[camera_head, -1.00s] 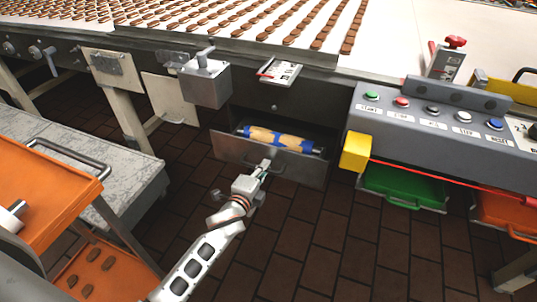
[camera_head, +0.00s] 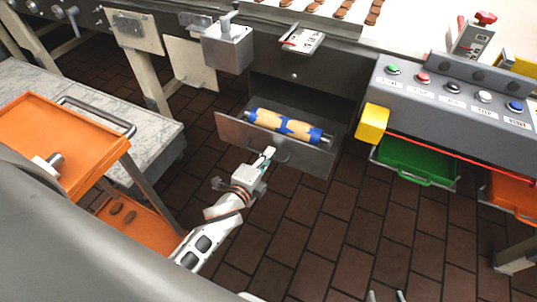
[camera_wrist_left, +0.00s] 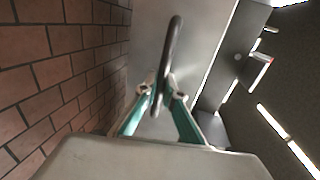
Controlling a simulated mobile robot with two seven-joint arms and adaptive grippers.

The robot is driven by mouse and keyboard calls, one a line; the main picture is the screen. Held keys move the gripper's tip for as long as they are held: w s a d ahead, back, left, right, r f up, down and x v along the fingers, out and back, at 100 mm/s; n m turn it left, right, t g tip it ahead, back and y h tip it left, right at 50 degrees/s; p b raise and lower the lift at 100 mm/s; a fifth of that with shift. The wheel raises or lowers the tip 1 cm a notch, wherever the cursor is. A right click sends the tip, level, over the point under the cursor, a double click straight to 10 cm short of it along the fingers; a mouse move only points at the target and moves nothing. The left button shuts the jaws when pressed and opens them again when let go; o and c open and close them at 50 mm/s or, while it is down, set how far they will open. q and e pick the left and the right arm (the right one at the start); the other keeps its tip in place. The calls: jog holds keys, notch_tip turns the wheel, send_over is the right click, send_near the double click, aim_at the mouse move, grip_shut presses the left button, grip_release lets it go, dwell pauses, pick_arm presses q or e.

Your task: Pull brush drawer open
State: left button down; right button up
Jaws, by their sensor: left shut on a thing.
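The brush drawer (camera_head: 236,131) is a grey metal drawer under the conveyor, standing open. A blue and yellow roller brush (camera_head: 283,126) lies in it. My left gripper (camera_head: 268,153) is at the drawer's front, shut on its handle (camera_head: 285,155). In the left wrist view the dark curved handle (camera_wrist_left: 173,50) passes between the teal fingers of my left gripper (camera_wrist_left: 161,92). Only the tips of my right gripper (camera_head: 386,296) show at the bottom edge of the head view; they stand apart with nothing visible between them.
A grey button panel (camera_head: 440,104) with a yellow end block (camera_head: 372,123) is right of the drawer. A green tray (camera_head: 415,158) and an orange tray (camera_head: 510,192) hang below it. An orange-topped cart (camera_head: 60,140) stands left. The tiled floor (camera_head: 310,225) before the drawer is clear.

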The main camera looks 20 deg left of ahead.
pick_arm(q)
jog(key=c, duration=2.1)
grip_release()
jog(key=shift+c, duration=0.2)
pick_arm(e)
jog(key=shift+w, duration=0.1)
pick_arm(q)
jog(key=shift+s, duration=0.1)
pick_arm(e)
jog(key=shift+w+r, duration=0.15)
jog(key=shift+r, duration=0.05)
pick_arm(q)
jog(key=v, duration=1.2)
pick_arm(e)
jog(key=shift+f, duration=0.15)
pick_arm(q)
jog(key=s+d+f+n+g+h+p, duration=0.2)
jog(key=s+f+n+g+p, duration=0.3)
jog(key=s+n, duration=0.7)
jog(key=shift+s+d+f+n+p, duration=0.3)
jog(key=shift+f+n+p, duration=0.45)
jog(key=shift+n+p, duration=0.4)
pick_arm(e)
jog(key=shift+m, duration=0.3)
jog(key=r, duration=0.1)
jog(key=a+r, duration=0.1)
jog(key=r, duration=0.1)
jog(key=s+r, duration=0.1)
jog(key=r, duration=0.1)
jog(key=shift+a, duration=0.25)
